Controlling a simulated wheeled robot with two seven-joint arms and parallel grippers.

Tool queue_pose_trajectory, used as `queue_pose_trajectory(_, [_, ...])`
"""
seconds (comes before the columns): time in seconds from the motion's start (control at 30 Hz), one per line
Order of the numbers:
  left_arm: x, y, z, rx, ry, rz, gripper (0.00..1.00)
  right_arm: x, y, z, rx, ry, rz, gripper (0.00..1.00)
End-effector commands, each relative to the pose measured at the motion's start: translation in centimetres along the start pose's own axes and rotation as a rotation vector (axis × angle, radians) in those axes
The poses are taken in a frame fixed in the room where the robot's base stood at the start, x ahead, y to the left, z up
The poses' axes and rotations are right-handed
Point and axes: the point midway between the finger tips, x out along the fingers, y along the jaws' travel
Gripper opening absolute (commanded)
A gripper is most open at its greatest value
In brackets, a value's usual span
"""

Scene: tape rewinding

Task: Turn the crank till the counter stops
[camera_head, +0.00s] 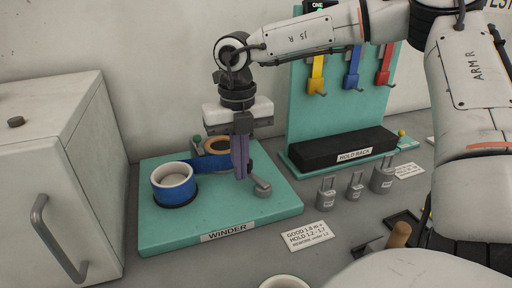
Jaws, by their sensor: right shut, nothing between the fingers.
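The winder (227,236) is a teal board on the bench with a label on its front edge. A blue tape reel (174,184) stands on its left part, and blue tape runs from it to a second, tan-rimmed reel (217,144) behind. My right gripper (240,176) points down over the board's right part, its purple fingers shut with nothing between them. A grey crank-like piece with a rounded end (262,187) is close beside the fingertips; I cannot tell whether they touch. No counter reading is legible. My left gripper is out of view.
A teal hook stand with yellow (316,75), blue and red hooks rises behind, with a black hold rack (343,148) at its foot. Several padlock-shaped weights (326,194) and a card (308,236) lie to the right. A white cabinet (55,170) stands at left.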

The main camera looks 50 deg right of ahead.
Motion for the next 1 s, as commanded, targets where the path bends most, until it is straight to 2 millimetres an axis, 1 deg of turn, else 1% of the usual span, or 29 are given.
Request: queue_pose_trajectory(1.0, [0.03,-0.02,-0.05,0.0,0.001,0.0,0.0,-0.03,-0.68,0.75,0.002,-0.006,-0.003,0.0])
